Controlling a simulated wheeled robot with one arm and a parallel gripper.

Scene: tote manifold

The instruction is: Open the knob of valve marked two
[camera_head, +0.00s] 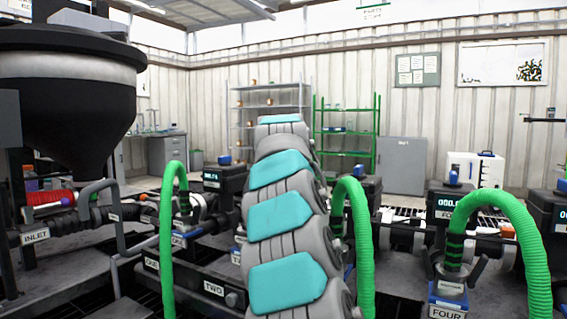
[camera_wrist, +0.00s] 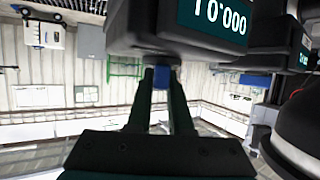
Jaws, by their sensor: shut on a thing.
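The wrist view appears upside down. My gripper (camera_wrist: 161,88) has its two dark fingers on either side of a blue knob (camera_wrist: 161,77). In the head view a TWO label (camera_head: 214,289) is on the dark base at lower centre. My grey and teal arm covers the area behind it, hiding my gripper and the held knob there. The wrist view shows no number label on the held valve.
Another meter box (camera_head: 223,180) with a blue knob stands left of my arm. Green hoses (camera_head: 168,240) rise on both sides of my arm. The FOUR valve (camera_head: 447,308) is at right. A black hopper (camera_head: 70,95) stands at left, above the INLET pipe (camera_head: 35,237).

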